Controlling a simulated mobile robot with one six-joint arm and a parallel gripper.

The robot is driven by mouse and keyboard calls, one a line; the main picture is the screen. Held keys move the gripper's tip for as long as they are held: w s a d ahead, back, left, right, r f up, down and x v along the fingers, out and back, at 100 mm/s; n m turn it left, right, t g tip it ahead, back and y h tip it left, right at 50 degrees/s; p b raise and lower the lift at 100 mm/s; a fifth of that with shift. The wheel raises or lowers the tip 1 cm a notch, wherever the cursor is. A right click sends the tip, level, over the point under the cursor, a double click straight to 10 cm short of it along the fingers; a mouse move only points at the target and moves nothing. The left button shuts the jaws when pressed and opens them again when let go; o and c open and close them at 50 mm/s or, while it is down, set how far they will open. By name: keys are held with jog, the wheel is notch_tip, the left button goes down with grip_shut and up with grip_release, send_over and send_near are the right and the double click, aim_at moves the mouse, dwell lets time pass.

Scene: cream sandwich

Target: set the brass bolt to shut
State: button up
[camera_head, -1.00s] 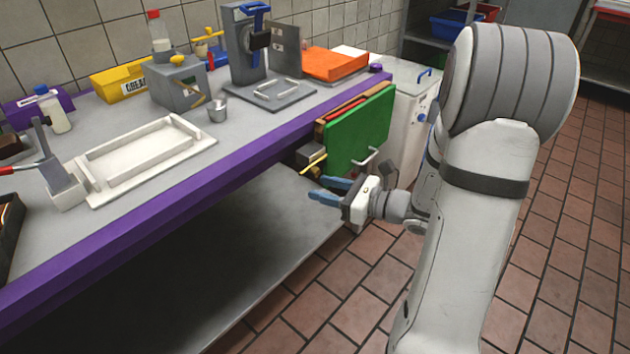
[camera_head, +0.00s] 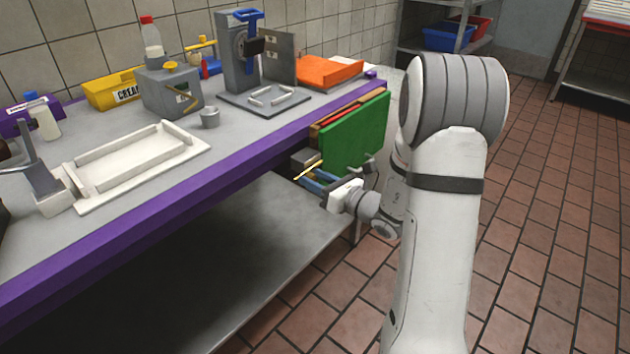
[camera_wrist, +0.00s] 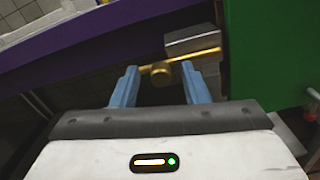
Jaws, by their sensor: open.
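The brass bolt (camera_head: 307,171) is a thin rod with a round knob, below the purple table edge at the left of the green panel (camera_head: 356,138). In the wrist view the bolt (camera_wrist: 206,52) runs across a grey metal block (camera_wrist: 194,41), and its round knob (camera_wrist: 162,77) shows between my fingers. My gripper (camera_head: 309,181) is open, with its blue fingers pointing at the bolt. In the wrist view my gripper (camera_wrist: 159,70) has one fingertip on each side of the knob. I cannot tell whether either finger touches it. The green panel (camera_wrist: 265,60) stands to the right.
The purple-edged counter (camera_head: 180,215) runs above and left of the gripper. It bears a white tray (camera_head: 75,195), a grey box (camera_head: 172,98), a press (camera_head: 238,65) and an orange item (camera_head: 328,72). A lower shelf (camera_head: 220,260) lies beneath. The tiled floor (camera_head: 545,220) at right is clear.

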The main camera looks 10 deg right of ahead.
grip_shut()
dwell(0.4)
